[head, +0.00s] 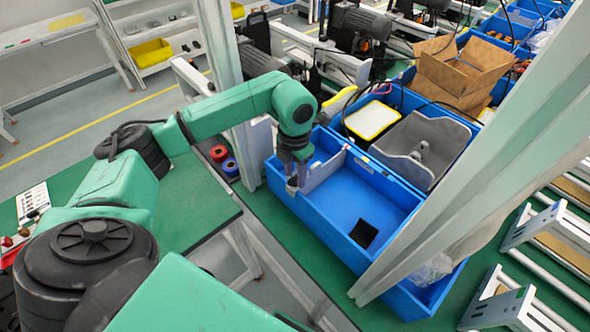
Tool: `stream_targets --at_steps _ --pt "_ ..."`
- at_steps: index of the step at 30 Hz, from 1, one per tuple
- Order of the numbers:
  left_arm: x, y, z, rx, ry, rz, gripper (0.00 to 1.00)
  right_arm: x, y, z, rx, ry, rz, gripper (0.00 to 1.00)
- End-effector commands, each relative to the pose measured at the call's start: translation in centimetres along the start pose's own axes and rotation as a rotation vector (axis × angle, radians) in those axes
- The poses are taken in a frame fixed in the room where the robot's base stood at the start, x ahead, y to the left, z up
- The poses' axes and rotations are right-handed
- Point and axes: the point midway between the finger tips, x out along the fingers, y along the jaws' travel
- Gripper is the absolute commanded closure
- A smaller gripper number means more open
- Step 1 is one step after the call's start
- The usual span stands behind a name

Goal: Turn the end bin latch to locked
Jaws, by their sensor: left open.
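The blue end bin (318,226) stands on the green surface right of the picture's middle. It is largely empty, with a small black square (363,233) on its floor. My left gripper (293,182) points down at the bin's left rim, near its far left corner. Its jaws are open. A small pale part shows at the fingertips, but I cannot tell whether it is the latch or part of the gripper. The latch and its position cannot be made out, and the gripper may hide it. My right gripper is not in view.
A grey tray (420,146) and a yellow-rimmed white container (371,119) sit in the bin behind. Cardboard boxes (462,70) stand farther back. A thick pale post (480,165) crosses the right side. Red and blue spools (219,153) lie left of the bin.

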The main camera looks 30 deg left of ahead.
Motion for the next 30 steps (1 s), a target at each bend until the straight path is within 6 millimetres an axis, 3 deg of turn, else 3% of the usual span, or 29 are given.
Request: stream_targets --at_steps 4,7,8,20,30 --pt "0.0 0.0 0.0 0.0 0.0 0.0 0.56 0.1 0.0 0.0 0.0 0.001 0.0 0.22" --pt "0.0 0.0 0.0 0.0 0.0 -0.001 0.95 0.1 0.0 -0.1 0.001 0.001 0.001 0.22" --pt "0.0 0.0 0.0 0.0 0.0 -0.001 1.0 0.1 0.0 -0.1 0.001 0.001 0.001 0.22" --pt "0.1 0.0 0.1 0.031 -0.001 -0.001 1.0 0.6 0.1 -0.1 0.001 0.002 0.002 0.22" --pt "0.3 0.0 0.1 0.223 -0.004 0.0 1.0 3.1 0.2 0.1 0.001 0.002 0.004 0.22"
